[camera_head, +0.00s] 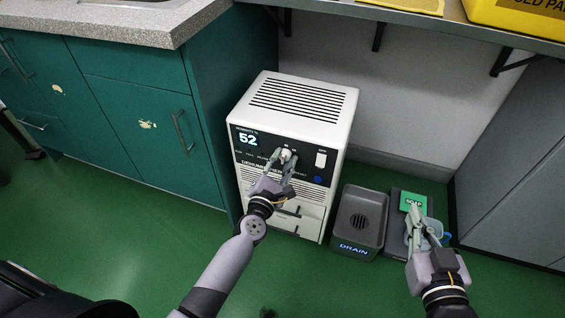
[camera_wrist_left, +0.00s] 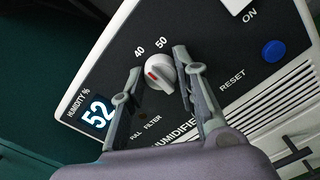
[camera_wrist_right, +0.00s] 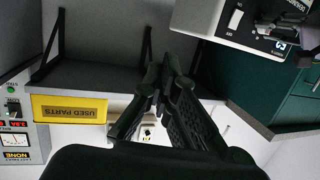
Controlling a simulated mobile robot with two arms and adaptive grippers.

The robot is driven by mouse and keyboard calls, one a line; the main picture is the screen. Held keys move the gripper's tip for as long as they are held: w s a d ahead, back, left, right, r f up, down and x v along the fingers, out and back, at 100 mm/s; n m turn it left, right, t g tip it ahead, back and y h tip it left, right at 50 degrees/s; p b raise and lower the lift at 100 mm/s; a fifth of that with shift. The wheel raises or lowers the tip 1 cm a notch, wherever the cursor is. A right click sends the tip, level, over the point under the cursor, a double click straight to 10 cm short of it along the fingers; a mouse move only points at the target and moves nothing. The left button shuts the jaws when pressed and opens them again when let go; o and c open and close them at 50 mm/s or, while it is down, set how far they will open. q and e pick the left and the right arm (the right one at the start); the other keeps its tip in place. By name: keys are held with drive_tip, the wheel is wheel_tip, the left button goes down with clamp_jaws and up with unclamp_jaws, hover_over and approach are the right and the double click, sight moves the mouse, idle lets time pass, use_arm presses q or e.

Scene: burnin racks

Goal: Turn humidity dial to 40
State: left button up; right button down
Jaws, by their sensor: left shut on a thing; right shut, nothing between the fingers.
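The white dehumidifier (camera_head: 300,88) stands on the floor, and its lit humidity display (camera_head: 248,139) reads 52. The humidity dial (camera_wrist_left: 161,72) is a light grey knob with a red mark, near the printed 40 and 50. The red mark sits on the knob's left side in the left wrist view; its exact setting is hard to tell. My left gripper (camera_head: 280,160) is shut on the dial, a finger on either side (camera_wrist_left: 160,82). My right gripper (camera_head: 418,218) is shut and empty, in front of the drain area; it also shows in its wrist view (camera_wrist_right: 166,72).
A white ON switch (camera_head: 321,159) and a blue reset button (camera_head: 318,180) are right of the dial. Teal cabinets (camera_head: 150,130) flank the left; a shelf overhangs behind. Green floor is clear in front.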

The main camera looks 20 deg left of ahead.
use_arm(q)
drive_tip(key=shift+f+n, duration=0.1)
drive_tip(key=shift+n, duration=0.5)
use_arm(e)
drive_tip(key=shift+w+a+r+t, duration=0.15)
drive_tip(key=shift+r+t, duration=0.1)
drive_tip(key=shift+r, duration=0.2)
drive_tip(key=shift+w+r+t, duration=0.1)
drive_tip(key=shift+r+t, duration=0.15)
drive_tip(key=shift+r, duration=0.15)
use_arm(q)
drive_tip(key=o, duration=1.2)
drive_tip(key=shift+c, duration=0.2)
drive_tip(key=shift+s, duration=0.1)
drive_tip(key=s, duration=1.1)
drive_tip(key=shift+s+a, duration=0.2)
drive_tip(key=shift+s, duration=0.2)
